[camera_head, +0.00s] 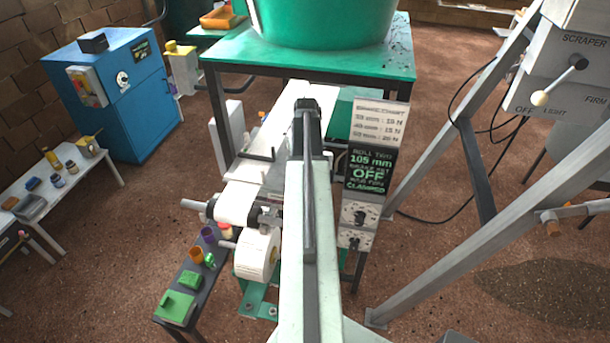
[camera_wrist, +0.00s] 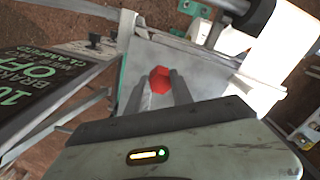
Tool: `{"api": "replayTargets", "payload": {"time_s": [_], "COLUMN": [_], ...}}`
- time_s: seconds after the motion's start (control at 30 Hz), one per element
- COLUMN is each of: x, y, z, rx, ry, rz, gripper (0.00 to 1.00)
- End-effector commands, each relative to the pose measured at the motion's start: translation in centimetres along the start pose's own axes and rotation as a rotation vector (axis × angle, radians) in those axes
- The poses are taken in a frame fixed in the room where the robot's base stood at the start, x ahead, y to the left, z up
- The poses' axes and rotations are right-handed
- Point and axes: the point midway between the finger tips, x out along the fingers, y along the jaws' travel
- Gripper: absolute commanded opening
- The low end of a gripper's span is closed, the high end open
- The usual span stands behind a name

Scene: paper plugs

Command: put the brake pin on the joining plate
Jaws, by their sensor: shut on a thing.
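In the wrist view a red six-sided piece (camera_wrist: 160,79), which I take to be the brake pin, sits between the fingertips of my gripper (camera_wrist: 161,92). The fingers are shut on it, and only its red end shows. A pale grey flat surface (camera_wrist: 212,64) lies behind it, probably the joining plate; I cannot tell the gap between them. In the head view a pale flat plate (camera_head: 248,173) with a dark bar lies on the machine, left of my arm. My arm hides the gripper and the red piece there.
A white paper roll (camera_head: 259,252) hangs at the machine's front. A dark sign (camera_head: 370,170) stands just right of my arm, reading "OFF" and "CLAMPED". A green table (camera_head: 230,52) with a green tub stands behind. A narrow bench (camera_head: 183,265) with small coloured items is at the lower left.

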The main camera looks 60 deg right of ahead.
Motion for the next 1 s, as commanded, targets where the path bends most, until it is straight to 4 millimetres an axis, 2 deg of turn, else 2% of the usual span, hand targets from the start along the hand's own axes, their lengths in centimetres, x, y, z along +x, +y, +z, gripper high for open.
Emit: {"api": "replayTargets", "payload": {"time_s": [0.03, 0.07, 0.27, 0.43, 0.47, 0.5, 0.53, 0.87, 1.0], "x": [1.8, 2.0, 1.6, 2.1, 1.9, 1.9, 1.9, 1.7, 0.7], "y": [0.2, 0.3, 0.5, 0.6, 0.6, 0.6, 0.6, 0.7, 0.7], "z": [0.1, 0.1, 0.1, 0.1, 0.1, 0.1, 0.1, 0.2, 0.2], "rx": [0.004, 0.005, 0.007, 0.009, 0.009, 0.009, 0.009, 0.010, 0.010], "ry": [0.000, 0.000, 0.000, 0.000, 0.000, 0.000, 0.000, 0.000, 0.000], "rz": [0.000, 0.000, 0.000, 0.000, 0.000, 0.000, 0.000, 0.000, 0.000], "gripper": [0.00, 0.00, 0.00, 0.00, 0.33, 0.44, 0.49, 0.49, 0.49]}}
